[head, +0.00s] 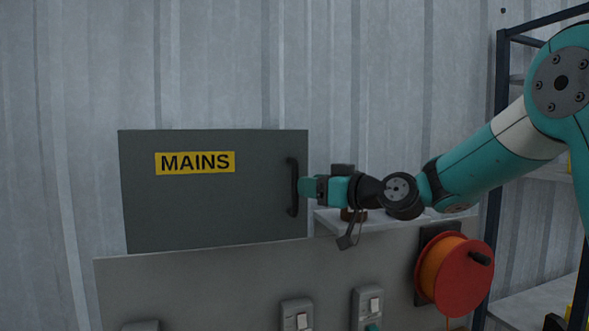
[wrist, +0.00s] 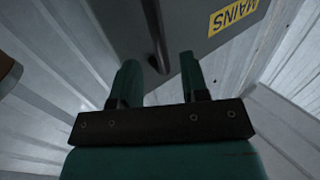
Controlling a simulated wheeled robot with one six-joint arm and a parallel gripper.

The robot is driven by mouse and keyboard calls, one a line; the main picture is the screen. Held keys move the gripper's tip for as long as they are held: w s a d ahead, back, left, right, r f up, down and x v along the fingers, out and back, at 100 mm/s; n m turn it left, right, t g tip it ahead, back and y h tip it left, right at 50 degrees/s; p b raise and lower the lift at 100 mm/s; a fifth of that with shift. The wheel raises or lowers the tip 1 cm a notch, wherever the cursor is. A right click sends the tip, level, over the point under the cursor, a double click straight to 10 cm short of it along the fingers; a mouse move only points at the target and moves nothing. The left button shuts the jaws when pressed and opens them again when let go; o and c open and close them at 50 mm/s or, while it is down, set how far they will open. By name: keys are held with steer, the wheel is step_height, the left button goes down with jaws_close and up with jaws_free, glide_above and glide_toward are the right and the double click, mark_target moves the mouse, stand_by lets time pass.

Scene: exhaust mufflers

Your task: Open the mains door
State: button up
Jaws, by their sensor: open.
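The mains door (head: 215,205) is a dark grey panel with a yellow MAINS label (head: 195,163). It looks shut. Its black vertical bar handle (head: 292,187) is near the right edge. My gripper (head: 306,187) points left, with its fingertips close to the handle's right side. In the wrist view the two teal fingers of my gripper (wrist: 158,68) are apart, and the handle (wrist: 157,48) shows in the gap between them. I cannot tell whether either finger touches it. Part of the door (wrist: 190,22) and its label (wrist: 232,14) also show there.
A pale shelf (head: 330,218) with small items lies below my wrist. A grey panel (head: 200,285) below carries switch boxes (head: 297,314) and a red and orange reel (head: 455,272). A dark rack (head: 496,150) stands at right. Free room lies left of the door, before the corrugated wall (head: 60,150).

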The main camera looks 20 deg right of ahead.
mark_target(295, 209)
steer(key=p+x, duration=0.2)
steer(key=x, duration=0.3)
jaws_close()
